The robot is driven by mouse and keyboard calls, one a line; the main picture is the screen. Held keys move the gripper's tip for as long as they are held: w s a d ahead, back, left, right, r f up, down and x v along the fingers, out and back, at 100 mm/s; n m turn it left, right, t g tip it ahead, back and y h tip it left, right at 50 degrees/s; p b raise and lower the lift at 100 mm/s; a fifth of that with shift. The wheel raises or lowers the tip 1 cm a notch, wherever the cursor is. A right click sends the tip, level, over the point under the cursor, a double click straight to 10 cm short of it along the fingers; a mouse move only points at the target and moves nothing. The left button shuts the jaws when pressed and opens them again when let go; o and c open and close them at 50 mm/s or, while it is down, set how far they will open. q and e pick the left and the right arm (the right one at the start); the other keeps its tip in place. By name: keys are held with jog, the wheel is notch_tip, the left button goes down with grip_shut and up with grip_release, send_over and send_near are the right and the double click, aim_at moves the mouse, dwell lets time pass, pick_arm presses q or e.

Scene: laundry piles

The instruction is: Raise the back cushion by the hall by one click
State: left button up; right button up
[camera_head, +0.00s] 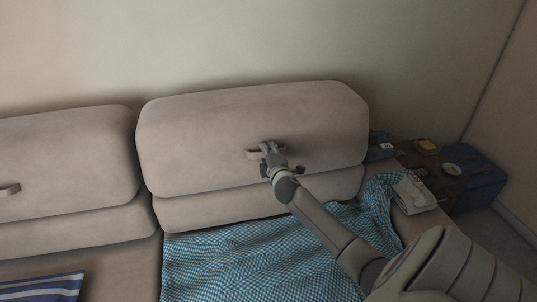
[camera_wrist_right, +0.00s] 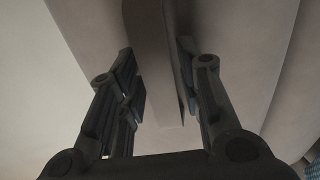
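The back cushion on the right (camera_head: 215,140) is a plump beige sofa cushion against the wall, with a pull handle (camera_head: 250,155) on its front. My right gripper (camera_head: 269,147) is at this handle. In the right wrist view the handle (camera_wrist_right: 153,65) runs between the two fingers (camera_wrist_right: 160,85), one close on each side. I cannot tell whether they press on it. Part of the handle is hidden by the gripper in the head view. A second back cushion (camera_head: 65,160), with its own handle (camera_head: 9,190), stands on the left. My left gripper is out of view.
A blue checked cloth (camera_head: 260,262) lies over the seat below the right cushion and reaches the right armrest. A folded paper (camera_head: 414,195) lies on the armrest. A side table (camera_head: 447,187) with small items stands beyond it. A striped blue pillow (camera_head: 42,288) is at lower left.

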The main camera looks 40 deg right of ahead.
grip_shut()
jog(key=shift+s+a+f, duration=0.15)
jog(key=s, duration=0.1)
jog(key=s+a, duration=0.1)
jog(key=s+f+p, duration=0.1)
jog(key=shift+s+a, duration=0.1)
jog(key=shift+a, duration=0.25)
jog(key=shift+c, duration=0.9)
grip_release()
jog(key=shift+o, duration=0.9)
jog(key=shift+r, duration=0.2)
